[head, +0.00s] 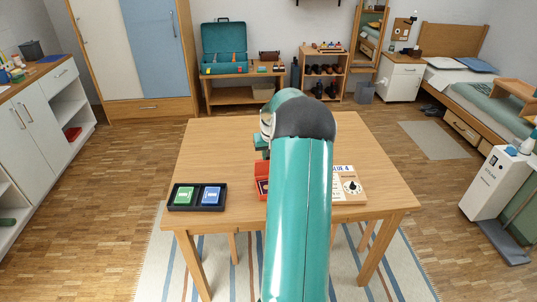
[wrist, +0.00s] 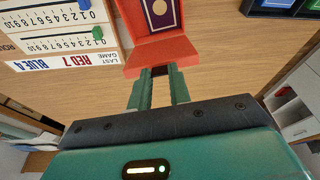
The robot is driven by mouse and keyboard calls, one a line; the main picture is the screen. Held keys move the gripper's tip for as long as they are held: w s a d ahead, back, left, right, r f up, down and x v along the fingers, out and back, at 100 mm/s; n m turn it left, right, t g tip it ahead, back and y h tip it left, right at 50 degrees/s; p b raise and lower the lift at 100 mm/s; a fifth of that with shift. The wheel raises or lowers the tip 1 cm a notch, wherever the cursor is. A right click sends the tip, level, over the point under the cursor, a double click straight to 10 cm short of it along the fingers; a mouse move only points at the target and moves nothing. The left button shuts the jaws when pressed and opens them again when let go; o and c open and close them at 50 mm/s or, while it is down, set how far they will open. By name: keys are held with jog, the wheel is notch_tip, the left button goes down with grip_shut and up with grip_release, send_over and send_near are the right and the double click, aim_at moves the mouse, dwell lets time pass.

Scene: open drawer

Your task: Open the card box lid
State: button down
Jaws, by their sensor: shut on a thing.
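The red card box (wrist: 188,12) stands on the wooden table, and in the wrist view a purple and gold card shows inside it. Its red lid (wrist: 160,50) is raised away from the card, on the side nearest my gripper. My gripper (wrist: 160,72) is shut on the edge of the lid, with one teal finger on each side of a small dark part there. In the head view the card box (head: 262,186) is partly hidden behind my teal arm, and my fingertips are mostly hidden.
A black tray (head: 196,207) with a green and a blue card pack lies left of the box on the table (head: 215,150). A scoreboard (head: 349,186) with number scales and a dial lies to the right. The table's far left is clear.

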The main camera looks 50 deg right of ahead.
dwell(0.4)
jog(key=c, duration=1.3)
grip_release()
jog(key=v, duration=1.4)
jog(key=shift+f, duration=0.1)
